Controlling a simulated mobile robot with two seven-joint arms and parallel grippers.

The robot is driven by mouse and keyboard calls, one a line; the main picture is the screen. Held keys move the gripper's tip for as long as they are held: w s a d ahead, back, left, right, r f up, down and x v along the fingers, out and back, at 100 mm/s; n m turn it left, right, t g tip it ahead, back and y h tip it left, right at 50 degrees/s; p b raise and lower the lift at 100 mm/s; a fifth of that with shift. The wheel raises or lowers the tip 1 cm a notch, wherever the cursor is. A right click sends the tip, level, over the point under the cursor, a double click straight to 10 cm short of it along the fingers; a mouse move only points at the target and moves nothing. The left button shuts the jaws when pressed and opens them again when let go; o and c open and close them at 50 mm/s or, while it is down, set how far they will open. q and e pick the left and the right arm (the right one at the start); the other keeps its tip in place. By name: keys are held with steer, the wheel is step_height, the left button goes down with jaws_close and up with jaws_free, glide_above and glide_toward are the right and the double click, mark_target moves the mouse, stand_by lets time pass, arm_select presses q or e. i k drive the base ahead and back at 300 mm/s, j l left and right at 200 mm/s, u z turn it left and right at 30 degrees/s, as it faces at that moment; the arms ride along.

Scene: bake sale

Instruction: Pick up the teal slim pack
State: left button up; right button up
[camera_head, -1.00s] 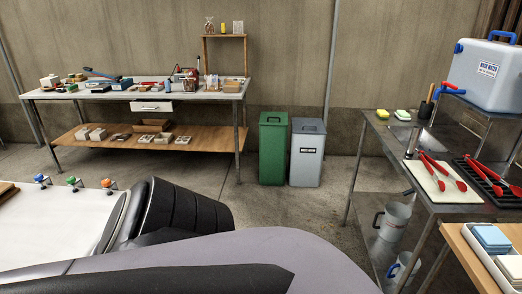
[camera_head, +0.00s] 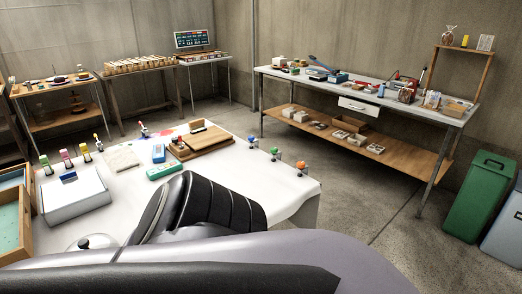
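A teal, flat, long item (camera_head: 165,171) lies on the white table (camera_head: 230,190), just left of a wooden board. It may be the teal slim pack, but it is too small to be sure. A blue upright-looking item (camera_head: 158,153) is just behind it. Parts of my own arm fill the lower middle of the view and come close in front of the teal item. Neither of my grippers is in view.
A wooden board with a dark block (camera_head: 203,140) is right of the teal item. Several coloured-top bottles stand along the table edges. A white box (camera_head: 75,198) and wooden trays (camera_head: 15,215) are at left. A long workbench (camera_head: 350,88) and green bin (camera_head: 478,195) stand beyond open floor.

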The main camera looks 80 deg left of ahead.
mark_target(155, 173)
steer(key=u, duration=1.25)
